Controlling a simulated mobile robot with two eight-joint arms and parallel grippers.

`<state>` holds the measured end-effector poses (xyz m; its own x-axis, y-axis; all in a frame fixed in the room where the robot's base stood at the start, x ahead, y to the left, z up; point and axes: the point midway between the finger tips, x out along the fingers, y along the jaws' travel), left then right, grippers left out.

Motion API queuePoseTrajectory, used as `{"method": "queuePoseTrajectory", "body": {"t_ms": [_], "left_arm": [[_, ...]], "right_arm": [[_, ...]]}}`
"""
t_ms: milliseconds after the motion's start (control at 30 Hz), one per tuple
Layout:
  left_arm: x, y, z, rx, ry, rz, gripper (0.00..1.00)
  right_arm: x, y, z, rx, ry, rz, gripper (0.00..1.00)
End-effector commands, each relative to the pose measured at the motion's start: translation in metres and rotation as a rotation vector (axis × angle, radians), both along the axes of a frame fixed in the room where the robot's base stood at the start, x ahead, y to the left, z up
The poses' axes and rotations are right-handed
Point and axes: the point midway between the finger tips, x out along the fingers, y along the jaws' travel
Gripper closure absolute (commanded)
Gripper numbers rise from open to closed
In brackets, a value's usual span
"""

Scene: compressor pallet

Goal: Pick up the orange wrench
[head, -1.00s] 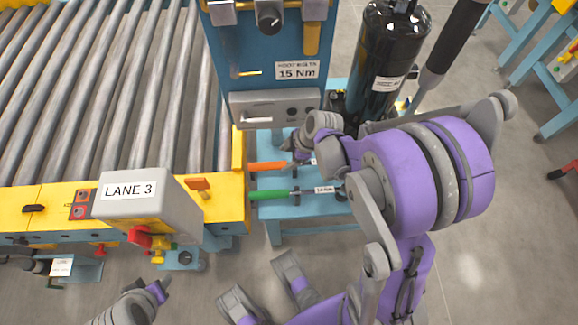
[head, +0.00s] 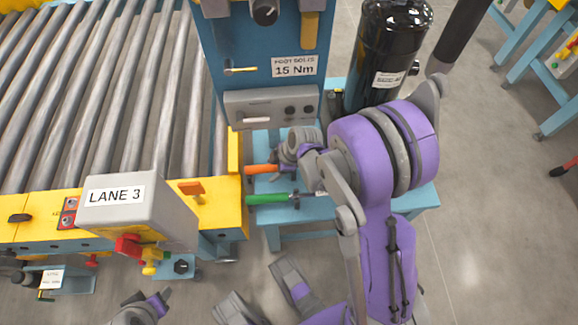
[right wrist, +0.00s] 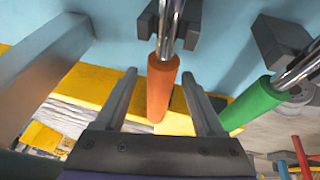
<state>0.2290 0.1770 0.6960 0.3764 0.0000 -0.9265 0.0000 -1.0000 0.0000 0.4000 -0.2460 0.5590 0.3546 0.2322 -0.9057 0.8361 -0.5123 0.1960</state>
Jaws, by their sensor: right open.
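The orange wrench (head: 262,169) lies on the light blue stand, its orange handle pointing left in the head view. My right gripper (head: 284,163) is over it and partly hides it. In the right wrist view the orange handle (right wrist: 161,92) lies between the two open fingers of the right gripper (right wrist: 160,78), with a gap visible on each side. The wrench's metal shaft runs up into a dark holder and its head is out of that view. What seems to be my left gripper (head: 146,306) is at the bottom edge of the head view; its jaws are unclear.
A green-handled wrench (head: 268,198) lies parallel beside the orange one, close to my right finger in the wrist view (right wrist: 252,106). The blue tool panel (head: 265,55) rises behind. A black tank (head: 388,55) stands right; a yellow-edged roller conveyor (head: 110,100) is left.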

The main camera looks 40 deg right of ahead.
Motion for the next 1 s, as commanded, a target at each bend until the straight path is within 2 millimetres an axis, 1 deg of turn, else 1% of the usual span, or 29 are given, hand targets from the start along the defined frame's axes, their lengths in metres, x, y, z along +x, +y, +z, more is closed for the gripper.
{"method": "queuePoseTrajectory", "body": {"t_ms": [33, 67, 100, 167, 300, 400, 833, 1000], "left_arm": [[0.0, 0.0, 0.0003, 0.0, 0.0, 0.0, 0.5], [0.0, 0.0, 0.0003, 0.0, 0.0, 0.0, 0.5], [0.0, 0.0, 0.0003, 0.0, 0.0, 0.0, 0.5], [-0.0001, 0.0, 0.0003, 0.0, 0.0, 0.0, 0.5], [-0.0001, 0.0, 0.0002, 0.0, 0.0, 0.0, 0.5], [-0.0001, 0.0, 0.0002, 0.0, 0.0, 0.0, 0.5], [-0.0002, 0.0, 0.0007, 0.0, 0.0, 0.0, 0.5], [-0.0008, 0.0, 0.0068, 0.0, -0.002, 0.0, 0.5]], "right_arm": [[-0.0001, -0.0001, 0.0004, 0.0, 0.0, 0.0, 0.35], [-0.0002, -0.0002, 0.0003, 0.0, 0.0, 0.0, 0.4], [-0.0002, -0.0002, 0.0004, 0.0, 0.0, 0.0, 0.47], [-0.0002, -0.0002, 0.0004, 0.0, 0.0, 0.0, 0.58], [-0.0003, -0.0003, 0.0004, 0.0, 0.0, 0.0, 0.83], [-0.0002, -0.0004, 0.0005, 0.0, 0.0, 0.0, 1.0], [-0.0005, -0.0002, 0.0013, 0.0, 0.0, 0.0, 1.0], [-0.0038, 0.0018, 0.0097, 0.0, 0.0, 0.0, 1.0]]}}
